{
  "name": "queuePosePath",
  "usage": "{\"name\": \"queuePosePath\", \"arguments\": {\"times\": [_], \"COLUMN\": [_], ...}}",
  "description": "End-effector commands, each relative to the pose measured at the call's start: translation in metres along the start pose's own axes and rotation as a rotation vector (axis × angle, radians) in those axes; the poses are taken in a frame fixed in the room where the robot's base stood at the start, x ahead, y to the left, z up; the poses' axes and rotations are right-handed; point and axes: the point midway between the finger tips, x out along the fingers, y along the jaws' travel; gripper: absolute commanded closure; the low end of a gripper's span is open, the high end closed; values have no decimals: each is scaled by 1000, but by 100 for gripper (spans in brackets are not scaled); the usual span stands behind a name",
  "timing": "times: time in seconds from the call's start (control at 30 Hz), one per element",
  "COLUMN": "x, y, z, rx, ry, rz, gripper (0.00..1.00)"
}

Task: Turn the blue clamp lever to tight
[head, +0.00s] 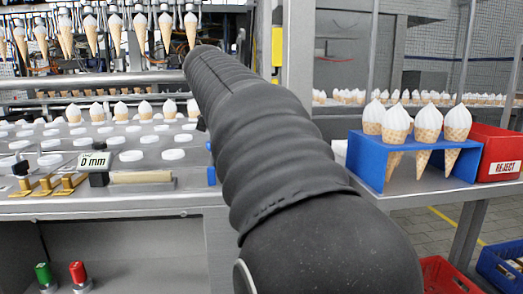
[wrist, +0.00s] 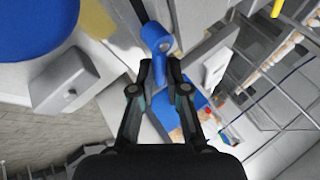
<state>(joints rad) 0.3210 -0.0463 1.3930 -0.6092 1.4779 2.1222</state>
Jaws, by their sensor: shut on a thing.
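The blue clamp lever (wrist: 156,38) is in the upper middle of the wrist view, with a round blue end and a narrower part running down between the fingers. My gripper (wrist: 160,70) is shut on the lever, one dark finger on each side. In the head view my dark arm covers the middle, and the gripper is hidden behind it. A small blue piece (head: 211,176) shows at the arm's left edge there; I cannot tell whether it is the lever. No tight or loose mark is readable.
A grey machine deck (head: 130,205) with white discs and a "0 mm" sign (head: 94,161) lies left of my arm. A blue cone stand (head: 410,165) and a red reject bin (head: 497,150) stand right. A large blue disc (wrist: 35,25) is upper left in the wrist view.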

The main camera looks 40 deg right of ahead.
Motion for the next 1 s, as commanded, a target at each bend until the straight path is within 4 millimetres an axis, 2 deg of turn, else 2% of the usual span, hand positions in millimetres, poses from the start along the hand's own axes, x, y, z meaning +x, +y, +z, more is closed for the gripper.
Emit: {"name": "queuePosePath", "arguments": {"times": [0.4,0.87,0.9,1.0], "x": [7,7,7,7], "y": [-6,-8,-8,-8], "z": [-2,-1,-1,-1], "rx": [-245,-289,-289,-289], "ry": [-173,-202,-202,-202], "rz": [-102,-121,-121,-121], "gripper": [100,100,81,61]}}
